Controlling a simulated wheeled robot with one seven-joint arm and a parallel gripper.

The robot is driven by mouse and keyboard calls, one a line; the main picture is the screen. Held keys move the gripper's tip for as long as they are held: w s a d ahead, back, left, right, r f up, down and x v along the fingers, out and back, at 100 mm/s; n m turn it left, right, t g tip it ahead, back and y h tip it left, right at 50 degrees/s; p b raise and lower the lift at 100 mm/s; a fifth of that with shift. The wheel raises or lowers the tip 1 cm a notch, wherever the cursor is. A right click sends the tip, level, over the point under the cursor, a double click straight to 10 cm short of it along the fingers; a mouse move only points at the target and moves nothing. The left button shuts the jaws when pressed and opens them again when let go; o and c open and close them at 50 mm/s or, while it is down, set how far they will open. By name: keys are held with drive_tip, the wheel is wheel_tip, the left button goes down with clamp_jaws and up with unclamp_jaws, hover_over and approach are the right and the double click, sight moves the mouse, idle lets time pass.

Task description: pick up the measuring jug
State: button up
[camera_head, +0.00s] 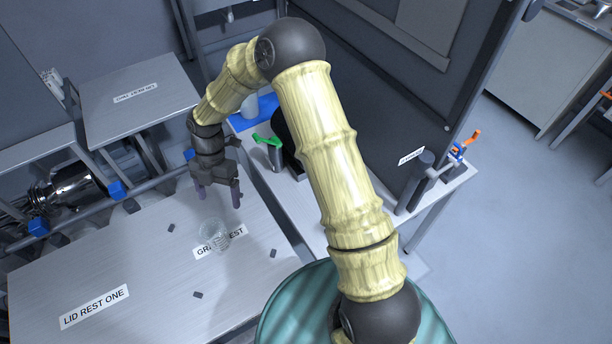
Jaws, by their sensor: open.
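A small clear vessel (213,235), which looks like the measuring jug, stands on the grey bench top (130,250). It partly covers a white label beginning "GR". Its handle and markings are too faint to make out. My gripper (218,196) is above and just behind the vessel in the picture, with its two fingers pointing down and apart. Nothing shows between the fingers, and they appear clear of the vessel.
Behind my arm are a grey cup with a green part (271,150) and a blue mat (240,120). A shiny metal vessel (68,193) lies at left. A teal round thing (290,305) is in front.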

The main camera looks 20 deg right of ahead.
drive_tip(key=s+d+r+m+t, duration=0.2)
drive_tip(key=s+d+r+m, duration=0.2)
drive_tip(key=d+m, duration=0.3)
drive_tip(key=s+d+r+m+t+h, duration=0.1)
drive_tip(key=s+d+r+m+t, duration=0.1)
drive_tip(key=s+d+r+m, duration=0.2)
drive_tip(key=s+d+r+m+t, duration=0.2)
drive_tip(key=s+d+r+m, duration=0.2)
drive_tip(key=d+m, duration=0.6)
wheel_tip(320, 180, up, 2)
drive_tip(key=m, duration=0.7)
drive_tip(key=shift+d+m, duration=0.3)
